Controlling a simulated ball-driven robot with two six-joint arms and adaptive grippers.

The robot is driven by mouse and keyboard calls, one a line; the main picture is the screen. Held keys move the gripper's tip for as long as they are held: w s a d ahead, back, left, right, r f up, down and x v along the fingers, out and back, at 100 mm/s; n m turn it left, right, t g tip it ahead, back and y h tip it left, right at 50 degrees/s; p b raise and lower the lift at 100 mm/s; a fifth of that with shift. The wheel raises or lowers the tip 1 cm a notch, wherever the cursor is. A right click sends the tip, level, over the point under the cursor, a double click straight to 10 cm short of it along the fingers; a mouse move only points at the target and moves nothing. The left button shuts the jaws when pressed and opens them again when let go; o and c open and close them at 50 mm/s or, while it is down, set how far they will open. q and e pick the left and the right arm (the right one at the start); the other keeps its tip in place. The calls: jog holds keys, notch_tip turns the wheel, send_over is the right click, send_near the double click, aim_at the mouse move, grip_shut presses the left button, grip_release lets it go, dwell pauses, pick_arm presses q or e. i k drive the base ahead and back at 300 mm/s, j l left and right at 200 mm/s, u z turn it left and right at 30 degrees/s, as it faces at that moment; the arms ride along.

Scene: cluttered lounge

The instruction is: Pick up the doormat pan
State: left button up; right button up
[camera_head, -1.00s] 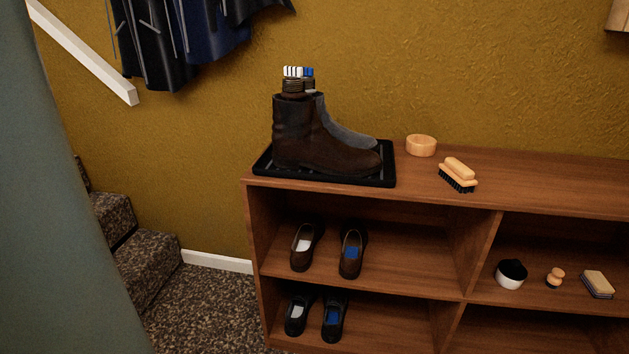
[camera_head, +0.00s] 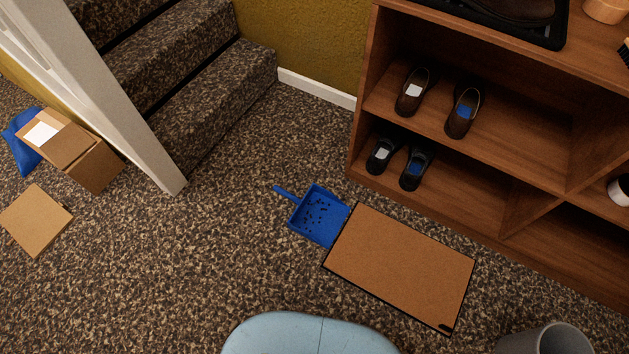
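A blue dustpan (camera_head: 318,222) lies on the speckled carpet with its handle (camera_head: 284,192) pointing up-left. Dark bits of debris lie in its tray. Its right edge meets or nearly meets the corner of a brown doormat (camera_head: 402,262) with a dark border, which lies flat on the floor. A small dark mark is at the mat's lower right corner. Neither of my grippers is in view.
A wooden shelf (camera_head: 490,190) with shoes stands behind the mat. Carpeted stairs (camera_head: 215,95) and a white post (camera_head: 120,110) are at left. A cardboard box (camera_head: 75,150) and a flat cardboard piece (camera_head: 36,220) lie left. A grey bin (camera_head: 545,340) stands lower right. Carpet left of the pan is clear.

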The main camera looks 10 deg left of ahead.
aim_at(318, 218)
jog(key=u, duration=0.3)
jog(key=i+j, duration=0.2)
jog(key=j, duration=0.15)
jog(key=i+j, duration=0.25)
jog(key=i+j+z, duration=0.1)
jog(key=j, duration=0.35)
jog(key=i+j, duration=0.3)
jog(key=j+z, duration=0.1)
jog(key=z, duration=0.35)
jog(key=j+z, duration=0.1)
jog(key=z, duration=0.4)
jog(key=j+z, duration=0.15)
jog(key=z, duration=0.3)
